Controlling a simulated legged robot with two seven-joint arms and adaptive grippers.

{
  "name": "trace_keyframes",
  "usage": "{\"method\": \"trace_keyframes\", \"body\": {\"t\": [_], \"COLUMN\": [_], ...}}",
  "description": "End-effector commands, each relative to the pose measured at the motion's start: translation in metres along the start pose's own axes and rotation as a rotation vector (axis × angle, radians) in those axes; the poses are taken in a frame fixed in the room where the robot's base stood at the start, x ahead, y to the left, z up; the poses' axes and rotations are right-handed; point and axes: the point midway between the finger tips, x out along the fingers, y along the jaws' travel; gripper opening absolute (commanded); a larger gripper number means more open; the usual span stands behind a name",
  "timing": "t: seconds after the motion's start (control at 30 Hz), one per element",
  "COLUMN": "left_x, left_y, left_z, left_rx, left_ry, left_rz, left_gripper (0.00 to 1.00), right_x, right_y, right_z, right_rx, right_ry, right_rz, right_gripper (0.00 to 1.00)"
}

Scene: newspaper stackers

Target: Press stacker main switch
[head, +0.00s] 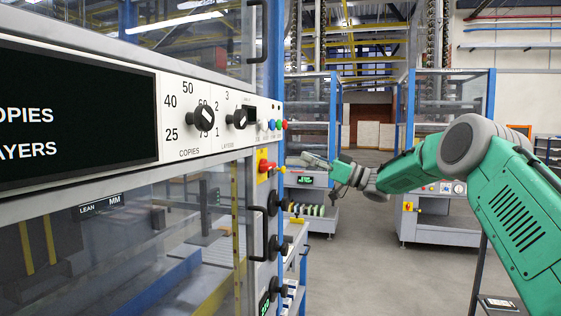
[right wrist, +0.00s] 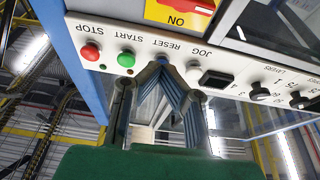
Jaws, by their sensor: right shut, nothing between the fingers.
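The stacker main switch (head: 264,166) is a red handle on a yellow plate, on the stacker's front below the row of buttons. In the right wrist view, which is upside down, the main switch (right wrist: 180,13) is at the top edge, with "ON" on its yellow plate. My right gripper (head: 308,160) is to the right of the switch in the head view, apart from it. In the right wrist view the right gripper (right wrist: 164,68) is shut and empty, its tips overlapping the blue RESET button. Whether they touch it I cannot tell. My left gripper is not in view.
The button strip carries a red STOP button (right wrist: 90,51) and a green START button (right wrist: 126,59). Black dials (head: 202,118) and a dark display (head: 75,115) are to the left. A black door handle (head: 257,232) sticks out below the switch. Open floor (head: 370,270) lies to the right.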

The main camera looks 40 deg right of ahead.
Motion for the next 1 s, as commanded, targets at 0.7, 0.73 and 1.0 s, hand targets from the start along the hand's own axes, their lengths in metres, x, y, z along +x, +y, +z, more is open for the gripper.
{"method": "trace_keyframes", "body": {"t": [0.7,0.73,1.0], "left_x": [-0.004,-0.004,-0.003], "left_y": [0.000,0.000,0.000], "left_z": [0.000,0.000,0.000], "left_rx": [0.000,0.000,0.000], "left_ry": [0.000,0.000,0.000], "left_rz": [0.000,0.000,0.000], "left_gripper": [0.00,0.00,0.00], "right_x": [0.091,0.090,0.083], "right_y": [0.001,0.001,0.003], "right_z": [0.022,0.026,0.039], "right_rx": [0.004,0.004,0.003], "right_ry": [-0.002,-0.001,0.002], "right_rz": [0.003,0.003,0.002], "right_gripper": [0.00,0.00,0.00]}}
